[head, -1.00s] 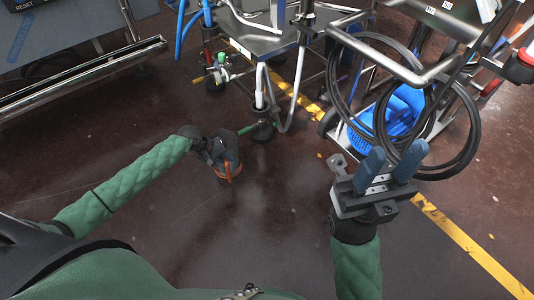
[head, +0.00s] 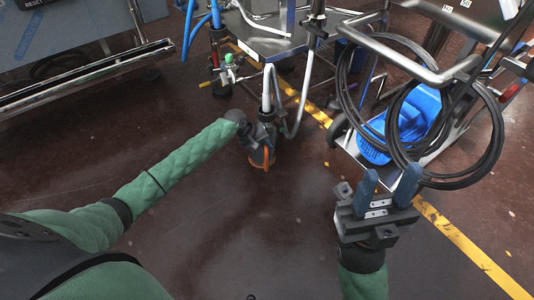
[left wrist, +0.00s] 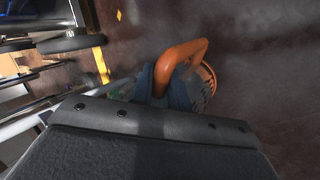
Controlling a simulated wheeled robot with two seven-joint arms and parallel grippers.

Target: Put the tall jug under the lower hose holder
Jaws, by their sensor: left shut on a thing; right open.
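The jug is orange; in the head view only a small part of it (head: 262,158) shows below my left gripper (head: 261,137), which hides the rest. In the left wrist view, the jug's orange handle (left wrist: 183,58) is between the blue fingers of my left gripper (left wrist: 172,88), and its body (left wrist: 207,80) shows behind. My left gripper is shut on the jug. Close above it in the head view, a pale hose end (head: 267,88) hangs from the metal cart. I cannot tell which part is the lower hose holder. My right gripper (head: 391,186) is open and empty.
The metal cart (head: 275,42) stands behind the jug. At right, a trolley carries coiled black hose (head: 497,125) and a blue basket (head: 420,112), close beyond my right gripper. A steel machine (head: 90,75) is at far left. The dark floor in front is clear.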

